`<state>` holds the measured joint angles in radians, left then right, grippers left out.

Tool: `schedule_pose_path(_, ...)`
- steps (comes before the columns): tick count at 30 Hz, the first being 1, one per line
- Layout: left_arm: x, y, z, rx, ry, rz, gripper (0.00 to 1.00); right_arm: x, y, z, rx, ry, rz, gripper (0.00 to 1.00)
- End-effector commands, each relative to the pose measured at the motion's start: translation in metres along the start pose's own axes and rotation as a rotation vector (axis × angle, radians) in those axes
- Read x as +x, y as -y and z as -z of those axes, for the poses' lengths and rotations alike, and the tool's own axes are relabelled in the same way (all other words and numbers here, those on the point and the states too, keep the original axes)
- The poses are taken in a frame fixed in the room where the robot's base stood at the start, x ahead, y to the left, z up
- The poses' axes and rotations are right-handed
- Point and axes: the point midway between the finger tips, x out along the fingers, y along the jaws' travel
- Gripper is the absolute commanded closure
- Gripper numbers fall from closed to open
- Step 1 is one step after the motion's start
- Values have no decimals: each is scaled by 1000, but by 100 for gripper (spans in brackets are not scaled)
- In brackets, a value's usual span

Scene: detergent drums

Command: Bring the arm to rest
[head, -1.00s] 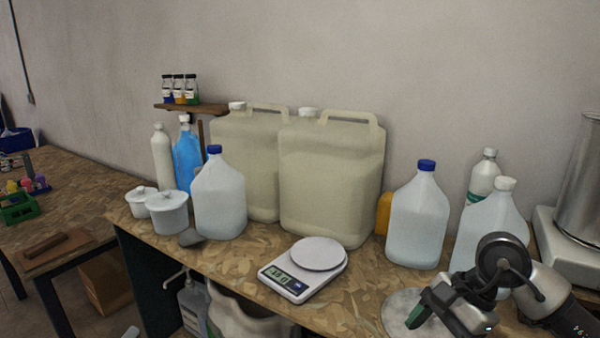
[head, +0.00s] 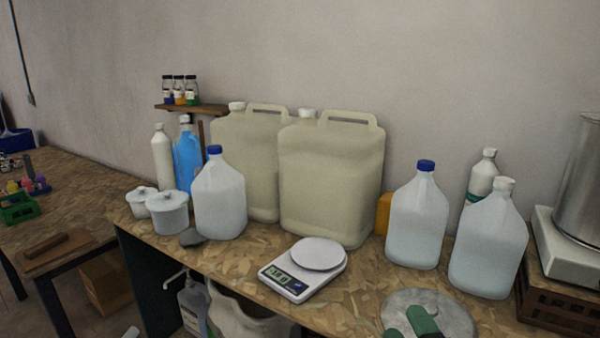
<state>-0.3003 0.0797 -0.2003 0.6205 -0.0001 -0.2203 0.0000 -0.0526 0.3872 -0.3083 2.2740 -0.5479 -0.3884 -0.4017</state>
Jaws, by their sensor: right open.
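My right gripper (head: 408,328) shows only as two green fingertips at the bottom edge of the head view. The tips are apart with nothing between them. They appear in front of a round grey disc (head: 445,308) on the bench, and I cannot tell their height above it. The rest of the right arm is out of view. My left gripper is not in view.
The bench (head: 365,285) holds a kitchen scale (head: 300,268), two big cream drums (head: 332,180), a blue-capped jug (head: 417,218), a white-capped jug (head: 490,242) and a steel pot (head: 583,185). Bare board lies between scale and disc.

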Motion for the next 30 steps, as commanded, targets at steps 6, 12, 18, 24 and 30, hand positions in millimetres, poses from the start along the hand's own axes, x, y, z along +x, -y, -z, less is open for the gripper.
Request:
schedule_pose_path(6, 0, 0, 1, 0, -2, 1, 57, -84, 81, -58, 494, 551, 345, 39)
schedule_pose_path(12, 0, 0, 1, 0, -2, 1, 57, -167, 129, -65, 761, 926, 583, 39)
schedule_pose_path(18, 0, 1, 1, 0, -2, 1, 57, -235, 151, -53, 916, 1203, 762, 39)
schedule_pose_path(24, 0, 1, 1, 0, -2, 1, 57, -270, 178, -50, 979, 1359, 866, 39)
schedule_pose_path(30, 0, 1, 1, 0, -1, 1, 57, -272, 230, -69, 969, 1371, 882, 39)
